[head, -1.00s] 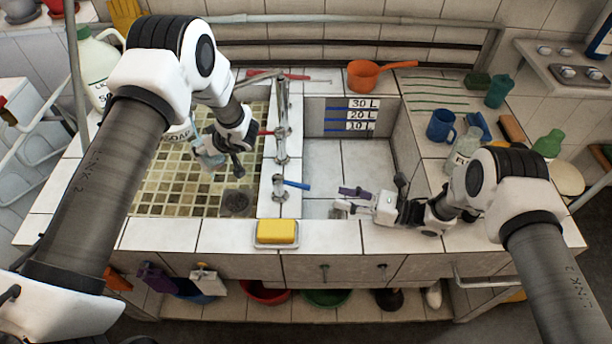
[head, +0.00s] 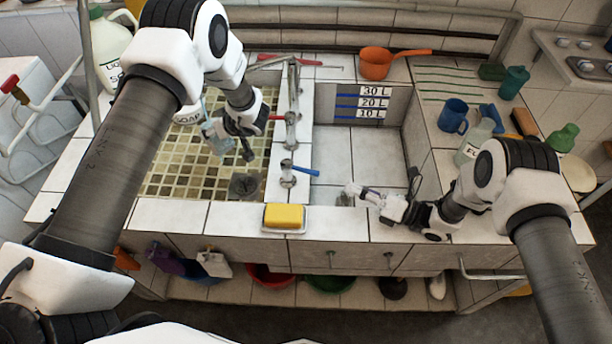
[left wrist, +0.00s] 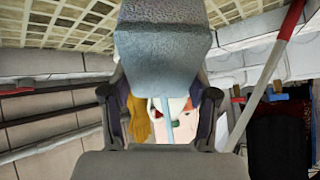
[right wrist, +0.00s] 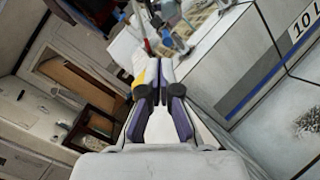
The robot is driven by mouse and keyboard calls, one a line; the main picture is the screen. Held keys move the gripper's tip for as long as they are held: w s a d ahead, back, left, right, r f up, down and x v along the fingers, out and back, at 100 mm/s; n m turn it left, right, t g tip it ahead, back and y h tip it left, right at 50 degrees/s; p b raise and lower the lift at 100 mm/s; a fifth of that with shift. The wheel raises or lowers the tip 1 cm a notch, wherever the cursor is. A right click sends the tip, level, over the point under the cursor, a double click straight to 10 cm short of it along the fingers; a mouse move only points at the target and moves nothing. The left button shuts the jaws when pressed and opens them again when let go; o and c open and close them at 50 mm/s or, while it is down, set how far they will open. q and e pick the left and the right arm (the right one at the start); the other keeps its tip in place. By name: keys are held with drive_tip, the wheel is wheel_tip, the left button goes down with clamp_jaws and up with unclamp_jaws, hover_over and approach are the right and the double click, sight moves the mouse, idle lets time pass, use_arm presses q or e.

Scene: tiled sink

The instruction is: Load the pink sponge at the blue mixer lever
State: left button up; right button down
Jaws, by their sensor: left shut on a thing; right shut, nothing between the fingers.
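The blue mixer lever (head: 305,170) sticks out to the right from the front tap on the divider between the two basins. I cannot make out a pink sponge in any view. My left gripper (head: 245,150) is over the tiled left basin, shut on a pale blue, rough-surfaced object (left wrist: 165,50); that object shows partly in the head view (head: 215,135). My right gripper (head: 352,190) is low over the front of the right basin, right of and below the lever and apart from it. Its fingers (right wrist: 160,93) are together and empty.
A yellow sponge (head: 284,216) lies on a dish at the front edge. An orange pan (head: 376,63) stands at the back. A blue mug (head: 453,116) and bottles crowd the right counter. A red lever (head: 278,117) is on the rear tap. The right basin floor (head: 365,150) is mostly clear.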

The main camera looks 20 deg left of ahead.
sight(301, 169)
drive_tip(key=s+m, duration=0.2)
drive_tip(key=m, duration=0.1)
drive_tip(key=s+f+m+t, duration=0.1)
drive_tip(key=s+m, duration=0.1)
drive_tip(key=m, duration=0.1)
drive_tip(key=s+f+m+t, duration=0.1)
drive_tip(key=s+m, duration=0.1)
drive_tip(key=s, duration=0.1)
drive_tip(key=shift+a+m+h, duration=0.25)
drive_tip(key=shift+m+h, duration=0.15)
drive_tip(key=shift+s+a, duration=0.15)
drive_tip(key=shift+a, duration=0.15)
drive_tip(key=x, duration=0.9)
drive_tip(key=shift+a, duration=0.2)
drive_tip(key=w, duration=0.4)
drive_tip(key=shift+w+r, duration=0.25)
drive_tip(key=shift+r, duration=0.15)
